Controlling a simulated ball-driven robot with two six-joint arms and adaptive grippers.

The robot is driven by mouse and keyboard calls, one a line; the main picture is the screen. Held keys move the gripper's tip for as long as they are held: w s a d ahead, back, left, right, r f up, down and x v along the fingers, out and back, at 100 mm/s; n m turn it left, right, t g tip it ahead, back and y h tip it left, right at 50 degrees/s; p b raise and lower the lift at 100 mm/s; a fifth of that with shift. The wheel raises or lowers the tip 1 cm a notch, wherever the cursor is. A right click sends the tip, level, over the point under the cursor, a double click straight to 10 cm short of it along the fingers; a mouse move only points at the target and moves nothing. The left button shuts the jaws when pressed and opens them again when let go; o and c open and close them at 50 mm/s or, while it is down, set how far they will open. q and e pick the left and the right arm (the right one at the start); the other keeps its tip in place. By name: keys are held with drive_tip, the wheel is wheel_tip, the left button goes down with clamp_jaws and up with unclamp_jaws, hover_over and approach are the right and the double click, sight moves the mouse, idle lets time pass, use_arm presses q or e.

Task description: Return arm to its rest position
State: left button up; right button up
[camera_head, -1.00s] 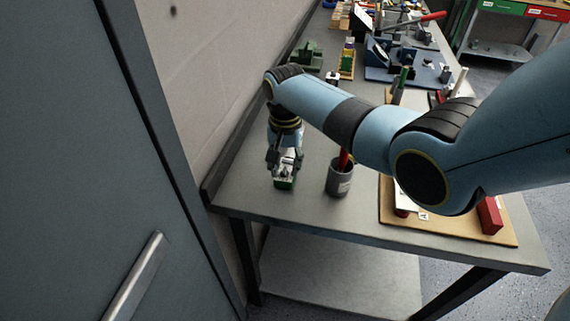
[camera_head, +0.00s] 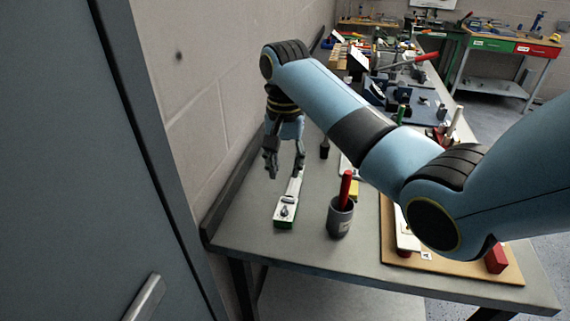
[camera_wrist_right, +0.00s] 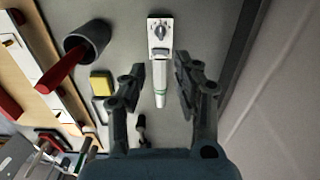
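My right gripper (camera_head: 284,172) hangs fingers down from the blue arm above the left end of the bench. Its two fingers are spread apart with nothing between them that I can see held. A white device with a grey knob and green base (camera_head: 285,211) lies on the bench below the gripper. In the right wrist view the device (camera_wrist_right: 160,42) lies ahead of and between the open fingers (camera_wrist_right: 157,90), apart from them. My left gripper is not in view.
A grey cup (camera_head: 341,218) with a red-handled tool (camera_head: 345,188) stands right of the device. A wooden board (camera_head: 455,270) with red parts is further right. A yellow block (camera_wrist_right: 101,83) lies near the cup. The wall is close on the left. Several tools crowd the bench's far part.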

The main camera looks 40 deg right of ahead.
drive_tip(key=shift+s, duration=0.1)
idle(0.4)
drive_tip(key=s+a+f+n+t, duration=0.1)
drive_tip(key=s+f+n, duration=0.1)
drive_tip(key=s, duration=0.3)
drive_tip(key=s+a+f+n, duration=0.1)
drive_tip(key=s+n, duration=0.1)
drive_tip(key=s, duration=0.4)
drive_tip(key=s+a+r+n+t, duration=0.1)
drive_tip(key=s+r+n, duration=0.2)
drive_tip(key=s, duration=0.5)
drive_tip(key=s+a+r+n+t, duration=0.1)
drive_tip(key=s+r+n+t, duration=0.15)
drive_tip(key=s, duration=0.45)
wheel_tip(320, 180, down, 36)
drive_tip(key=s+d+g+h+b, duration=0.1)
drive_tip(key=d+g+b, duration=0.15)
drive_tip(key=b, duration=1.05)
drive_tip(key=s+f+b, duration=0.3)
drive_tip(key=s+f, duration=0.3)
drive_tip(key=f, duration=0.4)
drive_tip(key=s+d+f+b, duration=0.1)
drive_tip(key=s+f+b, duration=0.3)
drive_tip(key=s+f, duration=0.3)
drive_tip(key=s+f+g+b, duration=0.1)
drive_tip(key=s+f+b, duration=0.3)
drive_tip(key=f, duration=0.9)
drive_tip(key=s, duration=0.2)
drive_tip(key=shift+s+d, duration=0.2)
drive_tip(key=shift+s, duration=0.15)
